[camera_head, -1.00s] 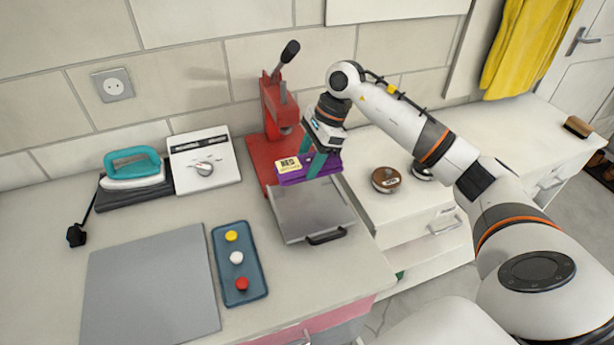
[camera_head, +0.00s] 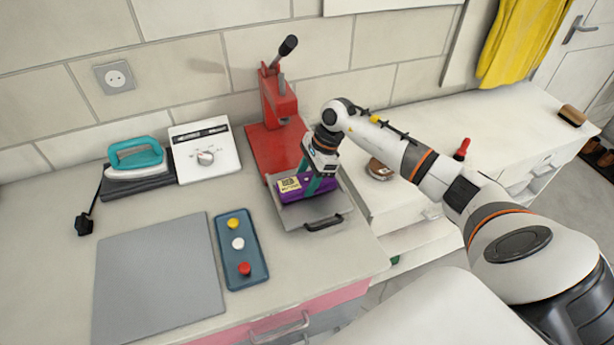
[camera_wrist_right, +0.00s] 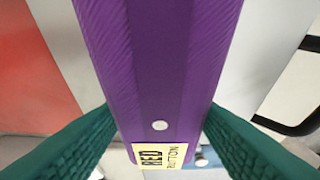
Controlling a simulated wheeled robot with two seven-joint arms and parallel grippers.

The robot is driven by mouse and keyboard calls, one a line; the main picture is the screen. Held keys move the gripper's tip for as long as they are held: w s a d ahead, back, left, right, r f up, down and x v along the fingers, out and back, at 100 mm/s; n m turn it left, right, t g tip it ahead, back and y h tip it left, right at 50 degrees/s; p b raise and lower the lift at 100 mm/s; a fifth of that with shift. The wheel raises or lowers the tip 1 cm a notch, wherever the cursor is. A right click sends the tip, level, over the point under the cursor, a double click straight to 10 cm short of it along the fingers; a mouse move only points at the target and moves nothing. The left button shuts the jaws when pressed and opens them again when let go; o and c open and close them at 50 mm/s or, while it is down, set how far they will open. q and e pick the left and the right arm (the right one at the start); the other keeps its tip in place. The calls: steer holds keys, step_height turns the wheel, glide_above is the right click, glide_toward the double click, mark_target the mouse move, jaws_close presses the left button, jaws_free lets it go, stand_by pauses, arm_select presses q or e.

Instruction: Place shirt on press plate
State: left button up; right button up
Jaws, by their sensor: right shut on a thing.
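The folded purple shirt (camera_head: 296,190) has a pale yellow label reading "RED BUTTON". My right gripper (camera_head: 318,184) is shut on the shirt, and its teal fingers flank the shirt in the right wrist view (camera_wrist_right: 160,125). The shirt is over the grey press plate (camera_head: 322,210), which has a black handle at its front. I cannot tell whether the shirt touches the plate. The red press (camera_head: 275,150) stands behind the plate. The shirt hides the plate's back part. My left gripper is not in view.
A blue tray (camera_head: 227,275) with yellow, white and red buttons lies left of the plate. A grey mat (camera_head: 158,275), a teal iron (camera_head: 137,160) and a white dial box (camera_head: 203,152) are further left. Round brown-topped item (camera_head: 379,170) sits to the right.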

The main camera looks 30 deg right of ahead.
steer(key=shift+f, duration=0.1)
steer(key=shift+f, duration=0.1)
steer(key=o, duration=1)
steer(key=shift+r, duration=0.35)
steer(key=b+v, duration=0.3)
steer(key=v, duration=0.8)
steer(key=shift+d+r+b, duration=0.2)
steer(key=shift+r+b, duration=0.15)
steer(key=shift+b, duration=0.05)
steer(key=shift+s+f, duration=0.1)
steer(key=shift+s, duration=0.05)
